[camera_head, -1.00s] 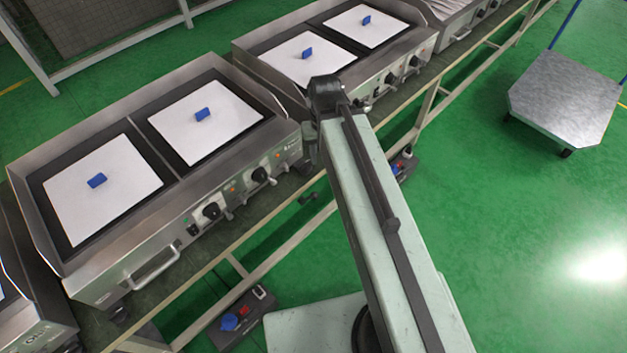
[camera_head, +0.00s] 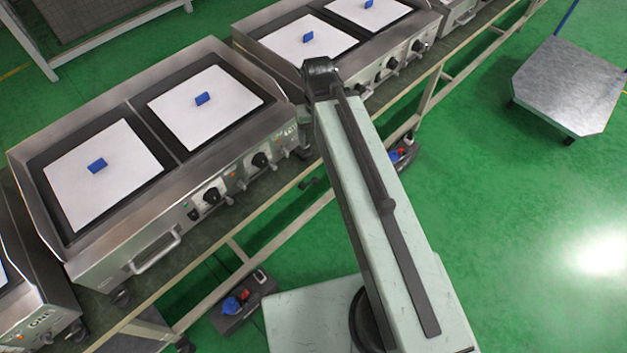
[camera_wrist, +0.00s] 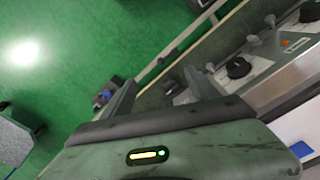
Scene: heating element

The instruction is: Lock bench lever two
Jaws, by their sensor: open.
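The griddle-like bench unit (camera_head: 160,215) stands at the left in the head view, with dark knobs (camera_head: 211,195) and small silver levers (camera_head: 229,200) on its front panel. In the wrist view, a front panel shows a dark knob (camera_wrist: 238,67) and silver levers (camera_wrist: 252,40). My gripper (camera_wrist: 165,90) is open, with its two fingers pointing towards the panel's lower edge. I cannot tell which lever is number two. In the head view my arm hides the gripper.
A second similar unit (camera_head: 345,75) stands further along the bench. White plates (camera_head: 105,172) with blue blocks (camera_head: 97,165) lie on the units. A grey cart (camera_head: 570,85) stands at the right on open green floor. A dark power strip (camera_head: 243,303) lies below the bench.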

